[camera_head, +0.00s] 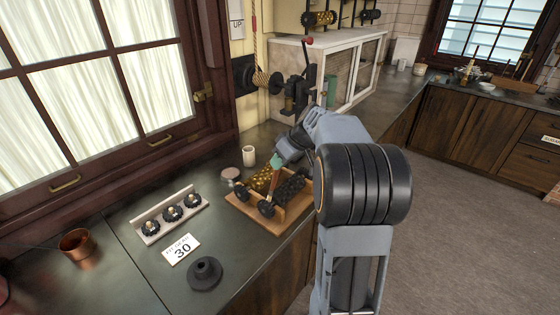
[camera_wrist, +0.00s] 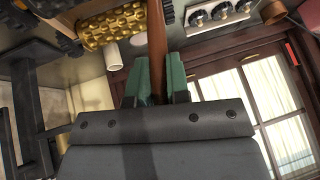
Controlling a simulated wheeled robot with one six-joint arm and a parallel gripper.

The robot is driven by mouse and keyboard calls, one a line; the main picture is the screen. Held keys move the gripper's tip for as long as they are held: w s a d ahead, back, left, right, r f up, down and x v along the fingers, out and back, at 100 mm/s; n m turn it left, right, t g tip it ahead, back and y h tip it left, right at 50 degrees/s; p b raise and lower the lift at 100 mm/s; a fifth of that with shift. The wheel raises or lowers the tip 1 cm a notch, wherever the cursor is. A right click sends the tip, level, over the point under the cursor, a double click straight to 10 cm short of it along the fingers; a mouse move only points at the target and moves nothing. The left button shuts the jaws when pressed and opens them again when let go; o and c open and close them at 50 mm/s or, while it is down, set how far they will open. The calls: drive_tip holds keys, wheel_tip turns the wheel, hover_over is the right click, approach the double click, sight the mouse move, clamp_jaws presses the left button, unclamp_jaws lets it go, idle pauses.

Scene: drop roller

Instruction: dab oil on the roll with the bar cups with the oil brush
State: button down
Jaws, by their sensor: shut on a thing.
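My gripper (camera_head: 277,162) is over the back of a wooden tray (camera_head: 277,222) on the counter. In the wrist view its green fingers (camera_wrist: 157,78) are shut on the brown handle of the oil brush (camera_wrist: 155,38). The handle runs out of the wrist frame, so the bristles are hidden there; in the head view they cannot be made out. A knobbly gold roll (camera_head: 262,180) lies in the tray, and it also shows in the wrist view (camera_wrist: 108,25). A black roll (camera_head: 291,187) lies right of it, partly behind my arm. The cup shapes are too small to tell surely.
A cream cup (camera_head: 249,156) and a round tin (camera_head: 230,174) stand by the tray. Left are a gear rack (camera_head: 150,238), a "30" card (camera_head: 181,249), a black cone part (camera_head: 205,273) and a copper pot (camera_head: 77,246). A crank machine (camera_head: 298,95) stands behind.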

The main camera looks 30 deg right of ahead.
drive_tip(key=shift+f+b, duration=0.4)
drive_tip(key=shift+b, duration=0.05)
idle(0.5)
drive_tip(key=shift+r, duration=0.15)
idle(0.8)
drive_tip(key=shift+r+p, duration=2.2)
drive_tip(key=shift+r, duration=1.2)
drive_tip(key=shift+f, duration=0.25)
drive_tip(key=shift+s+f+b, duration=0.1)
drive_tip(key=shift+f+b, duration=2.8)
drive_tip(key=shift+b, duration=0.05)
drive_tip(key=shift+f+b, duration=0.45)
drive_tip(key=shift+r, duration=0.2)
